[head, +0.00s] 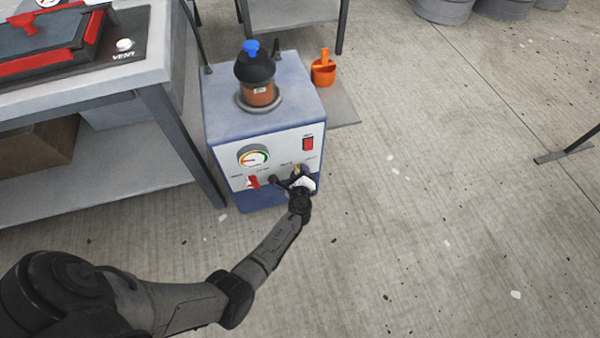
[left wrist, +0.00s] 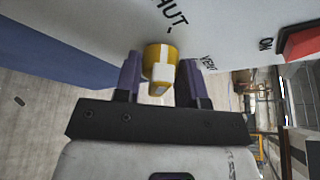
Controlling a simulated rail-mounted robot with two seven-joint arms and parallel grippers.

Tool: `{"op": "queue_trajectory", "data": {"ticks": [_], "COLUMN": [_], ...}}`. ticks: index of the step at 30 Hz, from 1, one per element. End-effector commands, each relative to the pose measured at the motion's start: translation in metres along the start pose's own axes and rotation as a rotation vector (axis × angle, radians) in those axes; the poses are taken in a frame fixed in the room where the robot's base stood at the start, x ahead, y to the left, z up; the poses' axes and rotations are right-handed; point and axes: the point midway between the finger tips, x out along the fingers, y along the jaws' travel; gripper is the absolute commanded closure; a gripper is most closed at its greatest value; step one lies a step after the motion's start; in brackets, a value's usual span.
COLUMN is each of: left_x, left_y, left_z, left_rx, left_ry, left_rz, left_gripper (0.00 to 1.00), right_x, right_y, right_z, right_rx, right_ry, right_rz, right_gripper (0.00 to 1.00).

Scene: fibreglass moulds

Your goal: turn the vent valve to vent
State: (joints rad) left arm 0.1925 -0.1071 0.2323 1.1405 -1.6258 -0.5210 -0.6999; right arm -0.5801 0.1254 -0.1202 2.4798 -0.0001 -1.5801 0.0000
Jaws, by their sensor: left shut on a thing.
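The vent valve shows in the left wrist view as a yellow knob (left wrist: 159,58) with a white stripe, on the pale front panel. "SHUT" is printed close to it, partly cut off, and "VENT" to its right. My left gripper (left wrist: 160,82) has one dark purple finger on each side of the knob and is shut on it. In the head view my left gripper (head: 299,177) is at the lower right of the front of the blue-grey pump unit (head: 225,122), mostly hiding the valve. My right gripper is not in view.
The unit's panel also has a round gauge (head: 253,158), a red switch (head: 308,143) and a red lever (head: 253,182). A black-topped jar with a blue fitting (head: 251,47) stands on top. A workbench (head: 150,68) is at left. The floor at right is mostly clear.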

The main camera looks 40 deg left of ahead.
Motion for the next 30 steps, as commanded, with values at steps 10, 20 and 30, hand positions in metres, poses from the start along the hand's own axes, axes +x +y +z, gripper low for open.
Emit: {"op": "queue_trajectory", "data": {"ticks": [10,20,30], "left_x": [-0.001,0.000,0.001], "left_y": [-0.005,-0.006,-0.006], "left_z": [0.004,0.003,-0.001], "left_rx": [0.146,0.431,0.730], "left_ry": [0.000,0.000,-0.002], "left_rz": [0.061,0.178,0.302], "left_gripper": [0.87,0.87,0.87], "right_x": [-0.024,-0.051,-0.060], "right_y": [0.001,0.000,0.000], "right_z": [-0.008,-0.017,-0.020], "right_rx": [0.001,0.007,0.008], "right_ry": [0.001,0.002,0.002], "right_rz": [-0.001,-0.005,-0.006], "right_gripper": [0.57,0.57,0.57]}}
